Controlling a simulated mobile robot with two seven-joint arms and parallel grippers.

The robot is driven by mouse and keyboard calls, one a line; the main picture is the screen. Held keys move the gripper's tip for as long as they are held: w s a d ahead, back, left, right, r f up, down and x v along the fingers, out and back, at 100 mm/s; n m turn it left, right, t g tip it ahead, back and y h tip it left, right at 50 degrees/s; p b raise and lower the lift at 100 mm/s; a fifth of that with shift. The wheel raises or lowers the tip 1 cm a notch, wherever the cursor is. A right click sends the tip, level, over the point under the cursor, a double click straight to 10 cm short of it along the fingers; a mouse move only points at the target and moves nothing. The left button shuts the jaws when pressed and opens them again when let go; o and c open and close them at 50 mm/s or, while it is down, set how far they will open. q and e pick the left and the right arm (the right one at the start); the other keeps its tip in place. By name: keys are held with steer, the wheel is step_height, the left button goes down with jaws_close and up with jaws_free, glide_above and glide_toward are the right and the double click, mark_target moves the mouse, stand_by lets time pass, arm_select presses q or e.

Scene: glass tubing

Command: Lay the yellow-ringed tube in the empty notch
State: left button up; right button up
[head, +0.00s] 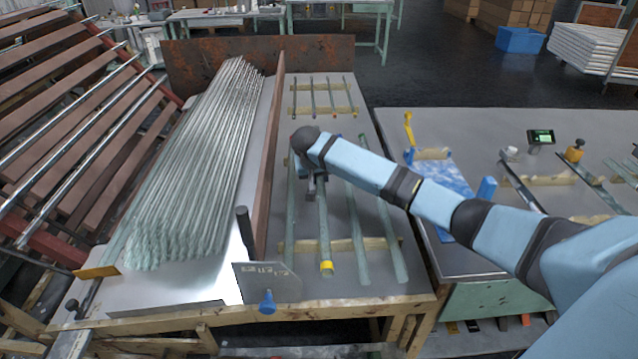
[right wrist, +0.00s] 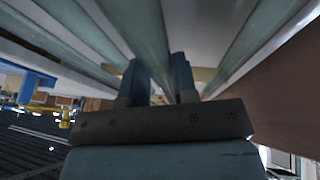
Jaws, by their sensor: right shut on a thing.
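The yellow-ringed tube (head: 324,225) is pale green glass with a yellow band at its near end. It lies lengthwise over the front wooden notched rail (head: 341,245). My right gripper (head: 313,184) reaches down onto it from above, and the arm hides its far part. In the right wrist view, my right gripper (right wrist: 160,80) is shut with a tube (right wrist: 149,35) between its fingers. I cannot tell whether the tube rests on the rail or hangs just above it. No empty notch can be made out clearly. My left gripper is not in view.
Other glass tubes lie beside it: one at left (head: 290,215) and two at right (head: 357,225). A brown upright board (head: 270,160) stands left, beyond it a large tube stack (head: 195,165). Thinner tubes lie on a back rail (head: 323,112). A second table (head: 470,255) stands right.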

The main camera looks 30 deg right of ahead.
mark_target(317, 179)
steer(key=shift+f, duration=1.05)
steer(key=shift+f, duration=0.1)
steer(key=shift+f+p, duration=0.3)
steer(key=shift+f, duration=0.05)
steer(key=o, duration=0.9)
steer(key=shift+f, duration=0.1)
steer(key=shift+o, duration=0.2)
